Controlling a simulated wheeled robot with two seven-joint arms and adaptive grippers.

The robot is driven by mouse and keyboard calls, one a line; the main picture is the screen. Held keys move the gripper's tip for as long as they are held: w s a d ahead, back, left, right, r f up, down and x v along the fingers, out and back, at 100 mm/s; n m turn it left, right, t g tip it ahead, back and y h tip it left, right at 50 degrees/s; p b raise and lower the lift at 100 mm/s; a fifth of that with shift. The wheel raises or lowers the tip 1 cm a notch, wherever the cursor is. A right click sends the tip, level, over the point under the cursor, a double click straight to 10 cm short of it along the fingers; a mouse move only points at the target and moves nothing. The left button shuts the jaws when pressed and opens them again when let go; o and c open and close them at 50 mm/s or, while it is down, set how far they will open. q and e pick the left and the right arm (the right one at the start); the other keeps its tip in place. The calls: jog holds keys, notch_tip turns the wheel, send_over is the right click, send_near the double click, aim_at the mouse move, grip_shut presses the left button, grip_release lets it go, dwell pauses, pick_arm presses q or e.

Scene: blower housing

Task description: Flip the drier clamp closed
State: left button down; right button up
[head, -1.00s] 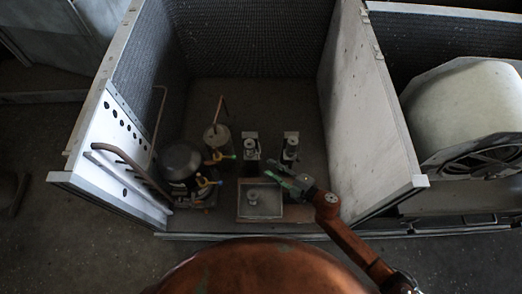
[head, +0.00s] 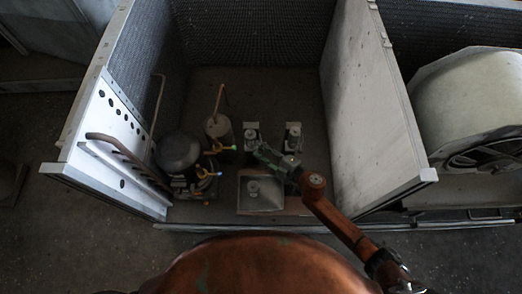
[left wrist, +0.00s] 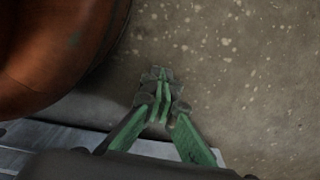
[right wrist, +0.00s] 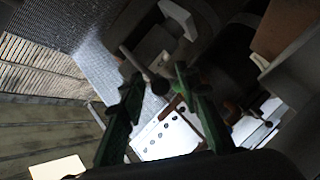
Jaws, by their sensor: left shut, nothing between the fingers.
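Two small upright clamps stand side by side on the floor of the open housing in the head view, a left one (head: 252,136) and a right one (head: 292,137). I cannot tell which is the drier clamp. My right gripper (head: 264,153) is just in front of the left clamp's base; touching or apart is unclear. In the right wrist view its green fingers (right wrist: 157,88) are spread, with a dark rounded knob on a rod (right wrist: 159,86) seen between them. My left gripper (left wrist: 162,92) is shut and empty over bare floor in the left wrist view.
A dark round compressor (head: 179,152) and a tan cylinder with a copper pipe (head: 217,128) stand left of the clamps. A square metal box (head: 262,196) lies in front. The housing's right wall (head: 365,100) rises beside my right arm. The floor behind the clamps is clear.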

jog(key=shift+s+f, duration=0.1)
grip_shut()
